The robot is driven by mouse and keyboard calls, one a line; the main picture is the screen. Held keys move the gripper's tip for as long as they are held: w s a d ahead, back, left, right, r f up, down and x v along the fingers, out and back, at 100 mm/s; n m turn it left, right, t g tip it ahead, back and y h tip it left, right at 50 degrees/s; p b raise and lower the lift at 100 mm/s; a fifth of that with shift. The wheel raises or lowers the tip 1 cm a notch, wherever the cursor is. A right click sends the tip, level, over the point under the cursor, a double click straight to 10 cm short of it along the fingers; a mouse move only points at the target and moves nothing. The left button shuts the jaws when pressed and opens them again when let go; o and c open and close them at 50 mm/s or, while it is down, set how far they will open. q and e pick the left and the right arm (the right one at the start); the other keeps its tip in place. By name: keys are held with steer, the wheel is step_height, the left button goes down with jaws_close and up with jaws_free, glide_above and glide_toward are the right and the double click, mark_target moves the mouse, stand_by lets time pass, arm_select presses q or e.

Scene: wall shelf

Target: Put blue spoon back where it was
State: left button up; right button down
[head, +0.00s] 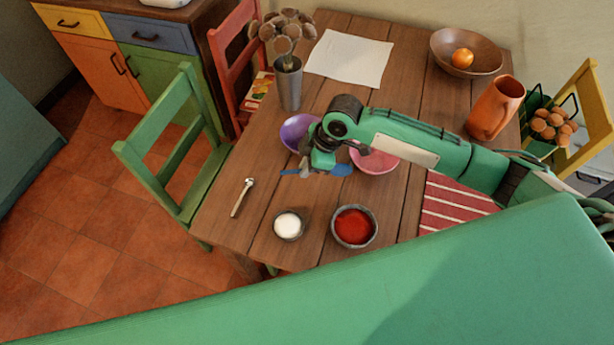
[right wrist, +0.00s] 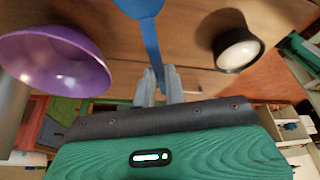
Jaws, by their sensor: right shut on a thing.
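The blue spoon (head: 340,170) is in my right gripper (head: 318,171), over the middle of the wooden table in the head view. In the right wrist view the blue spoon (right wrist: 151,40) has its handle between the two fingers of the right gripper (right wrist: 160,85), which are shut on it. Its bowl end points away from the gripper. The exact gap between spoon and table cannot be told. My left gripper is not in view.
A purple bowl (head: 297,131) and a pink bowl (head: 375,159) stand just behind the gripper. A white-filled bowl (head: 288,225), a red-filled bowl (head: 354,227) and a light spoon (head: 242,197) are nearer the front. A metal vase (head: 289,85) stands behind.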

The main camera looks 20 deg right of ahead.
mark_target(302, 186)
step_height(302, 186, down, 2)
steer(key=shift+f, duration=0.15)
step_height(302, 186, down, 4)
steer(key=shift+r, duration=0.1)
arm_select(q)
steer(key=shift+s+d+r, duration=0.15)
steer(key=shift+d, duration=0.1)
arm_select(e)
steer(key=c, duration=1.5)
jaws_free()
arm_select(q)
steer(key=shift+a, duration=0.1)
arm_select(e)
steer(key=shift+o, duration=0.2)
